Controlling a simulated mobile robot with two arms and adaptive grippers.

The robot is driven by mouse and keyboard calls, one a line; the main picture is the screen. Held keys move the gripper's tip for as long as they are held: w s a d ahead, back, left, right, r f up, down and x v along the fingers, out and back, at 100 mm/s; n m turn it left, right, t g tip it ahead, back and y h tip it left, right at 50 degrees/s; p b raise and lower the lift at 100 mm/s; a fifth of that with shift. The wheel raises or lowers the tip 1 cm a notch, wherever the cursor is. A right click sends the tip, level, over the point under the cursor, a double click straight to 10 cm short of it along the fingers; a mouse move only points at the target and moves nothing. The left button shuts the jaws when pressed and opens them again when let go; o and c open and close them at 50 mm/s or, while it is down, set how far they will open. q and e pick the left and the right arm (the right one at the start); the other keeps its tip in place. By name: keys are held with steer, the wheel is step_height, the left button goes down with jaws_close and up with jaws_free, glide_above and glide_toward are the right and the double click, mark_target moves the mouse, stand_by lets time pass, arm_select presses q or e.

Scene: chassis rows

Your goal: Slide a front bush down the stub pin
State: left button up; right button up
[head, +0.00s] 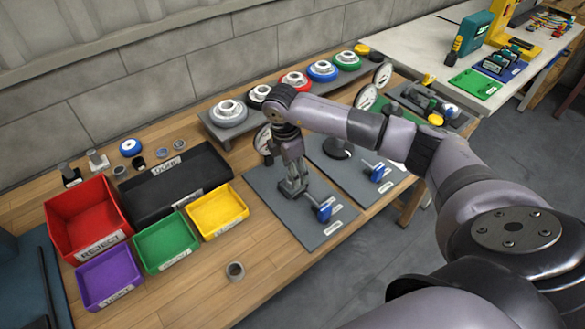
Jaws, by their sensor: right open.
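My right gripper (293,190) points down over the near grey board (262,184), with its fingers apart. Beside its fingertips, to the right, is a blue block (325,211) with a short metal stub pin (311,201). I cannot tell whether the fingers touch the pin or whether a bush is on it. A second blue block (377,174) with a pin lies on the farther grey board (340,176). My left gripper is out of view.
A black tray (180,188) and red (88,222), green (166,243), yellow (217,211) and purple (110,278) bins stand at left. Small grey rings (179,144) lie behind the tray. A raised shelf (213,131) carries coloured wheels. Front wood is mostly clear.

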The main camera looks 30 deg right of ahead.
step_height(320, 180, up, 12)
steer(key=a, duration=0.1)
steer(key=shift+a, duration=0.25)
stand_by(0.6)
